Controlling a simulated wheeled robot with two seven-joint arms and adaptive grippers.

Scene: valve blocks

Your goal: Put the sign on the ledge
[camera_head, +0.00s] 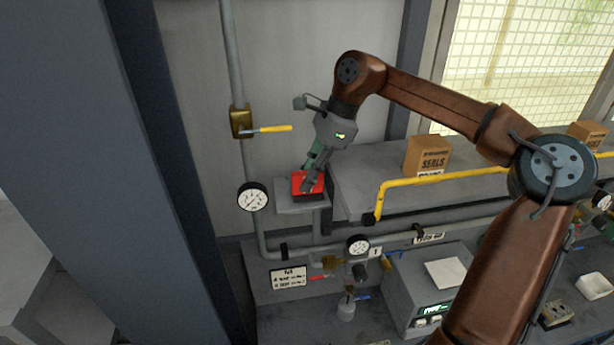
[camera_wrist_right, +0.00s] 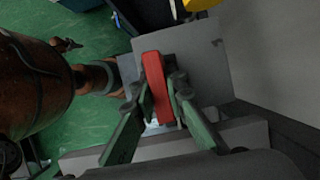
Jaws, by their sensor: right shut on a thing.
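A small red sign (camera_head: 309,184) with a dark lower edge is at the small grey plate (camera_head: 289,209) beside the larger grey ledge (camera_head: 372,158). My right gripper (camera_head: 310,178) reaches down from above with its green fingers shut on the sign. In the right wrist view the red sign (camera_wrist_right: 157,84) stands between the two fingers (camera_wrist_right: 163,100). I cannot tell whether the sign touches the plate below it. The fingers hide part of the sign's face. My left gripper is not in view.
A brown SEALS box (camera_head: 426,157) stands on the larger ledge. A yellow pipe (camera_head: 440,178) runs along its front. A gauge (camera_head: 252,197) and a yellow-handled valve (camera_head: 242,123) are to the left. Several gauges, valves and labels sit below.

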